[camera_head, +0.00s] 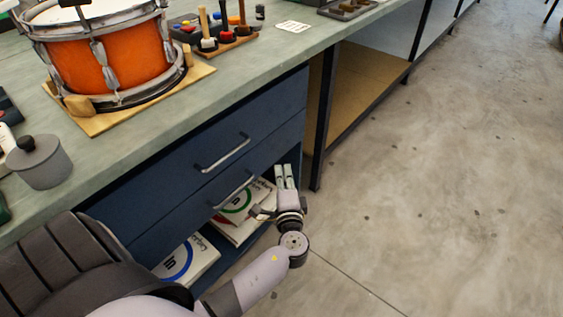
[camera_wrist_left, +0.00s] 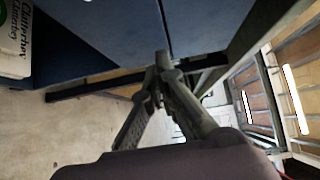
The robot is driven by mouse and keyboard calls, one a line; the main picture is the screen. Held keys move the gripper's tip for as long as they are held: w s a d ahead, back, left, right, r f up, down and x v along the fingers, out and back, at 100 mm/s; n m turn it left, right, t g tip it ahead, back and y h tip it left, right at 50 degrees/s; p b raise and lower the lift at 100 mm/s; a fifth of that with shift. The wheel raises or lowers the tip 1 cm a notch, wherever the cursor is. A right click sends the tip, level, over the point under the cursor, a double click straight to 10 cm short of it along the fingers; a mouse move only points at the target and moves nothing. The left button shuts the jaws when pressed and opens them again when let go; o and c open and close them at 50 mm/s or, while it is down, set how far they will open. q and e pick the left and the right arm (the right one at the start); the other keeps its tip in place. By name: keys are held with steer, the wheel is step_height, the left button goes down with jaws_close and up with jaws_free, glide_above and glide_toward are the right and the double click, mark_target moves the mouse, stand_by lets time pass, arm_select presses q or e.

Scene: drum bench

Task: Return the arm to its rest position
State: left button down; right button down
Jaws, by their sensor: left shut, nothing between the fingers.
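My left gripper (camera_head: 285,175) is in front of the blue drawer cabinet, near its right corner and below the bench top, with the floor beyond. Its fingers are together with nothing between them. In the left wrist view the closed fingertips (camera_wrist_left: 163,60) point toward the blue cabinet front (camera_wrist_left: 110,30); contact cannot be told. My right gripper is not in view.
An orange drum (camera_head: 105,55) stands on a wooden board on the bench top (camera_head: 235,75). A grey lidded pot (camera_head: 42,165) is near the front edge. Two drawer handles (camera_head: 225,153) stick out. The floor (camera_head: 440,160) to the right is clear.

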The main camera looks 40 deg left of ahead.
arm_select(q)
steer(key=shift+v, duration=1.5)
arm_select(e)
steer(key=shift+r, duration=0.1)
